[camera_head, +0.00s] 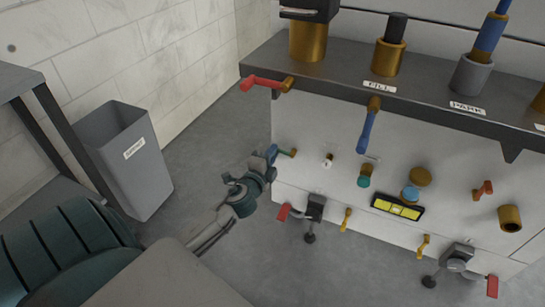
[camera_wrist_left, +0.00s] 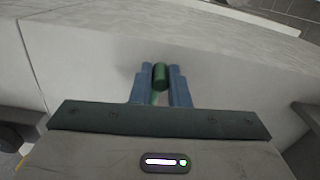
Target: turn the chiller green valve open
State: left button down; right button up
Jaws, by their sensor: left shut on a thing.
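My left gripper (camera_head: 272,153) is at the handle's left end. In the left wrist view the green handle (camera_wrist_left: 161,76) stands between the two blue fingers of my left gripper (camera_wrist_left: 160,84). The fingers are shut on it. The handle's far end and its joint with the panel are partly hidden in that view. My right gripper is not in view.
Red-handled feet (camera_head: 284,211) and a yellow label plate (camera_head: 398,207) are lower down. A grey bin (camera_head: 125,160) stands at the left. Grey floor (camera_head: 215,150) is clear between bin and machine.

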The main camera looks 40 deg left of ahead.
pick_arm(q)
jog(key=shift+f+n, duration=0.25)
jog(key=shift+n, duration=0.15)
jog(key=c, duration=1.4)
grip_release()
jog(key=shift+s, duration=0.15)
jog(key=v, duration=1)
jog(key=shift+s+d, duration=0.15)
jog(key=shift+s, duration=0.1)
